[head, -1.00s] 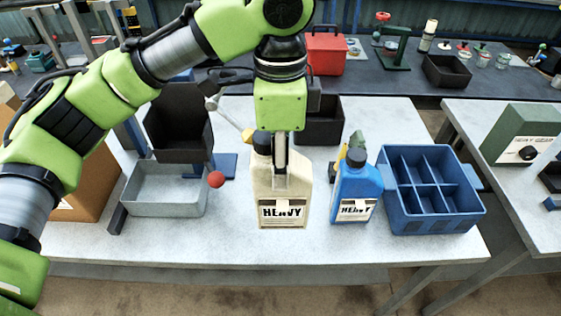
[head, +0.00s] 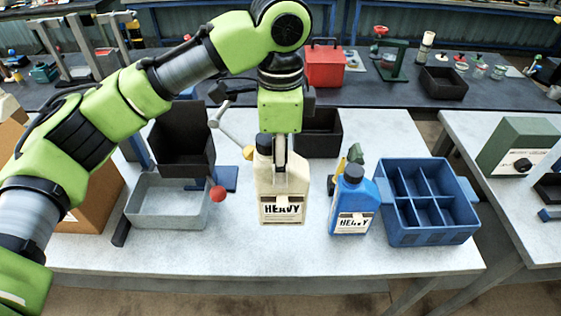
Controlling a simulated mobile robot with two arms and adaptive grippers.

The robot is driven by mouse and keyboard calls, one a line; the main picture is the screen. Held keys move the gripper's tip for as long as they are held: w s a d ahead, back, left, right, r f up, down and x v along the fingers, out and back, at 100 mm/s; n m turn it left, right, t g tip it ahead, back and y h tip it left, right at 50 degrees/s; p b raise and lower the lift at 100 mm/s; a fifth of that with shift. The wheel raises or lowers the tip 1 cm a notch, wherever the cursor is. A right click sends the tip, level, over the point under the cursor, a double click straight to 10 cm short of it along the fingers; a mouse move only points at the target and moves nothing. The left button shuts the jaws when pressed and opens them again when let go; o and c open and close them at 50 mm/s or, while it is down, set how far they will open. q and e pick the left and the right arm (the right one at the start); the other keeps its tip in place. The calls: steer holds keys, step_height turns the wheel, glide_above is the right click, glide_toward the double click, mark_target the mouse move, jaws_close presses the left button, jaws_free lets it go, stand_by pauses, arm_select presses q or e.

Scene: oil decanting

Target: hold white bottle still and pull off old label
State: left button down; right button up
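The white bottle (head: 296,186) is cream coloured with a dark cap and stands upright near the middle of the table. Its HEAVY label (head: 282,209) is on the front low down, with a pale tab at its top edge. My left gripper (head: 280,166) points down over the bottle's upper part and appears shut on it around the handle area. It covers part of the bottle, and its far finger is hidden. My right gripper is not in view.
A blue bottle (head: 352,198) with a similar label stands to the right, then a blue divided crate (head: 430,235). A grey tray (head: 165,216) and a red ball (head: 218,194) are left. A dark bin (head: 322,142) stands behind. The table front is clear.

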arm_select(q)
steer(key=w+p, duration=0.4)
steer(key=w, duration=0.2)
stand_by(0.9)
step_height(320, 180, down, 13)
steer(key=b, duration=0.2)
stand_by(3.1)
steer(key=shift+r, duration=0.15)
stand_by(0.3)
